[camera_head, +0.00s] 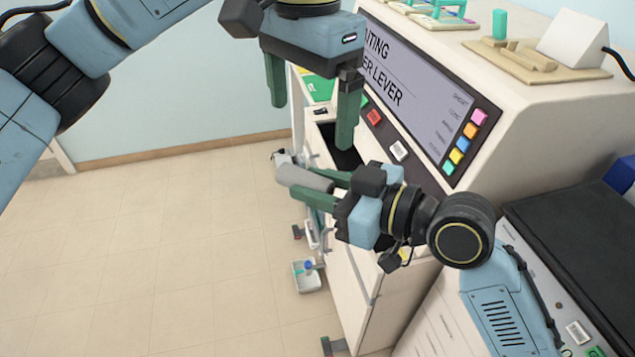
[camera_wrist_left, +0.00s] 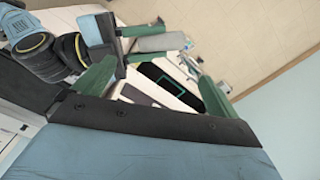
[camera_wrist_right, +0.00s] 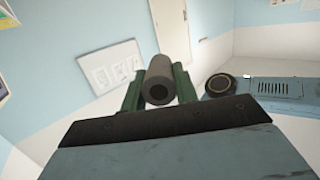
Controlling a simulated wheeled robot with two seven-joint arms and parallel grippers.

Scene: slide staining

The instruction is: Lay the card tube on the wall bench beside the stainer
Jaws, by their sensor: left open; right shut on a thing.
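The card tube (camera_head: 305,178) is a grey cylinder held off the floor in front of the stainer (camera_head: 555,120). My right gripper (camera_head: 318,190) is shut on it. In the right wrist view the tube (camera_wrist_right: 158,72) sits between the green fingers with its hollow end facing the camera. The left wrist view also shows the tube (camera_wrist_left: 160,42). My left gripper (camera_head: 311,122) is open and empty, above the tube and beside the stainer's screen (camera_head: 415,85). I cannot make out the wall bench for certain in any view.
A black-topped unit (camera_head: 575,225) stands right of the stainer. Wooden fixtures and a white block (camera_head: 577,42) sit on the stainer's top. A small tray (camera_head: 306,276) is low by the stainer's left side. The tiled floor (camera_head: 170,250) at left is clear.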

